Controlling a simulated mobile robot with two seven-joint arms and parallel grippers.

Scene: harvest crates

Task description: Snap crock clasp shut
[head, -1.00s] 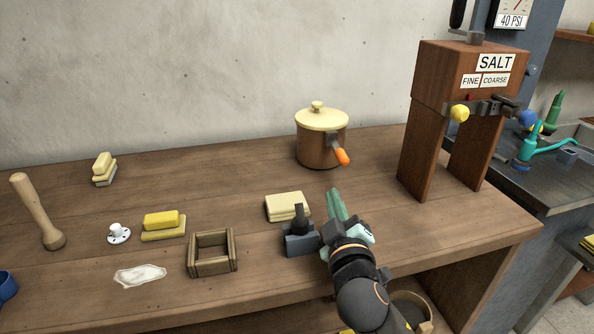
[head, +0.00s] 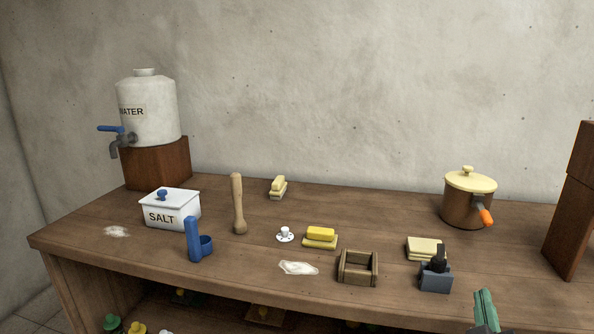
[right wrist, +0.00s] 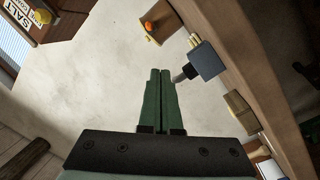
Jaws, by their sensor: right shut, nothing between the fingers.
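The crock (head: 461,211) is brown with a cream lid (head: 470,182) and stands at the back right of the bench. Its clasp (head: 485,216) has a grey lever and an orange tip, and it slants down and out from the crock's side. The lid sits on top. My right gripper (head: 487,310) is at the lower right edge of the head view, in front of and below the crock, apart from it. In the right wrist view its green fingers (right wrist: 160,100) are together and empty. An orange tip (right wrist: 149,26) shows beyond them. My left gripper is not in view.
A grey block with a dark upright handle (head: 435,278) and a cream slab stack (head: 425,244) stand between gripper and crock. A wooden frame (head: 357,281), pestle (head: 238,205), salt box (head: 172,210) and water jug (head: 146,112) are farther left. A wooden stand (head: 571,225) is right of the crock.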

